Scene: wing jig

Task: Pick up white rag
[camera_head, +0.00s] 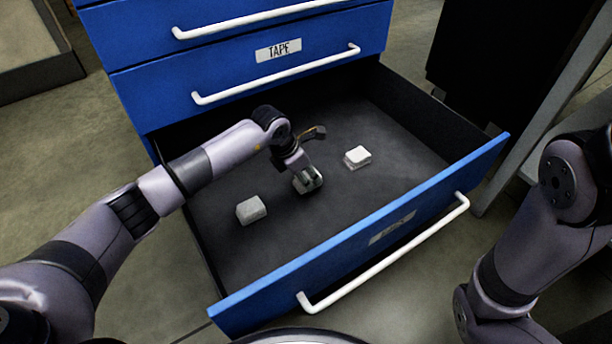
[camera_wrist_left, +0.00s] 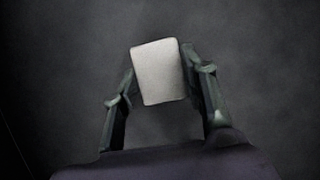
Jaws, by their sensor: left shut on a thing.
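Three pale folded rags are in the open blue drawer. One white rag (camera_wrist_left: 158,73) is between the two fingers of my left gripper (camera_wrist_left: 160,85) in the left wrist view, with a finger against each side. In the head view my left gripper (camera_head: 307,182) points down into the middle of the drawer, and the held rag is partly hidden by it. A second rag (camera_head: 251,210) lies to the left on the drawer floor. A third, whiter rag (camera_head: 357,157) lies to the right. My right gripper is out of view.
The drawer (camera_head: 300,239) is pulled out from a blue cabinet (camera_head: 235,81), with a white handle (camera_head: 390,253) on its front. A drawer labelled TAPE is shut above it. Drawer walls surround the rags; the floor between them is clear. A grey shelf unit stands at right.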

